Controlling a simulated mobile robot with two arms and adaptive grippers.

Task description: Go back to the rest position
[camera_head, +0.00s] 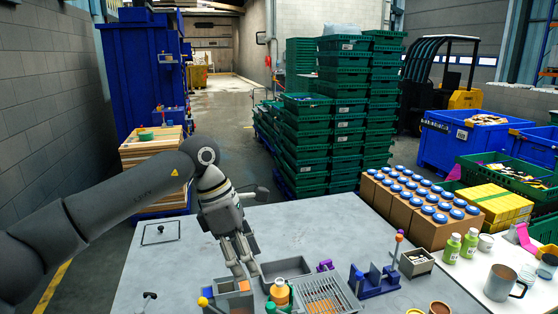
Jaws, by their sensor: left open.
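My left gripper (243,268) comes in from the left on a dark arm and points down over the grey table (160,280). Its fingers are apart, and I see nothing held between them. The fingertips are just above or behind a grey and orange box (233,297) at the table's front; I cannot tell whether they touch it. My right gripper is not in view.
Beside the gripper are a grey tray (287,265), an orange-and-green bottle (279,292), a grated tray (328,296) and a blue holder (375,281). Boxes of blue-lidded jars (418,205) stand at the right. The table's left part is mostly clear.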

